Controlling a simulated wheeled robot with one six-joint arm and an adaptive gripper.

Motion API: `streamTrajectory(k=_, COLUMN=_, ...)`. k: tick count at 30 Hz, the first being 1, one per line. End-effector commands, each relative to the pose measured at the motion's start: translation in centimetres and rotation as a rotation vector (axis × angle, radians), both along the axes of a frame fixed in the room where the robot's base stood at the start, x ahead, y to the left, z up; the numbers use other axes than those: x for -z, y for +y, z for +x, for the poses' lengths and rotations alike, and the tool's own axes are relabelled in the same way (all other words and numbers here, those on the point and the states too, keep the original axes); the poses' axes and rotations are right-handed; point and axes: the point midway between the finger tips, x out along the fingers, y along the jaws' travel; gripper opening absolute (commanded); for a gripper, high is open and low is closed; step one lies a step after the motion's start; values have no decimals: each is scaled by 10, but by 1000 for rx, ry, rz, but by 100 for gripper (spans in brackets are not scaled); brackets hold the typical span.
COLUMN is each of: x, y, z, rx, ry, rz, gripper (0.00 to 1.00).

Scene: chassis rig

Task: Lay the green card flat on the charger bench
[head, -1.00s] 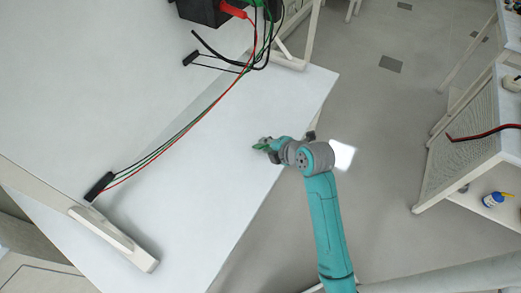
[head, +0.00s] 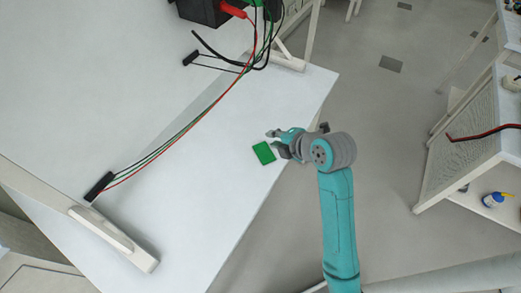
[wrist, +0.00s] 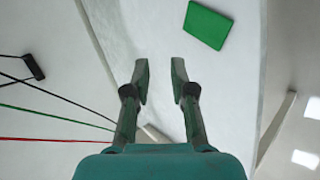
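The green card (head: 264,153) lies flat on the white bench top (head: 215,150), near the bench's right edge in the head view. In the wrist view the green card (wrist: 207,25) is at the top, beyond my fingertips and a little to the right. My gripper (head: 274,141) is just right of the card in the head view, apart from it. In the wrist view my gripper (wrist: 160,75) has its two fingers spread with nothing between them.
Red, green and black cables run over the bench from a black box (head: 205,10) to a black connector (head: 99,187). A small black connector (head: 190,58) lies near the box. A mesh-sided stand (head: 470,140) is at right, across open floor.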

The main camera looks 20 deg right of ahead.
Motion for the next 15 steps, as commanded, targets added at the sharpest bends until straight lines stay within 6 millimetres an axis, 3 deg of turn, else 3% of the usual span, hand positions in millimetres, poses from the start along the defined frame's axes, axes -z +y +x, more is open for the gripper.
streamTrajectory(k=6, x=-23, y=-2, z=-6, rx=0, ry=-2, rz=-1, gripper=24)
streamTrajectory(k=15, x=-22, y=-2, z=-7, rx=1, ry=-1, rz=2, gripper=24)
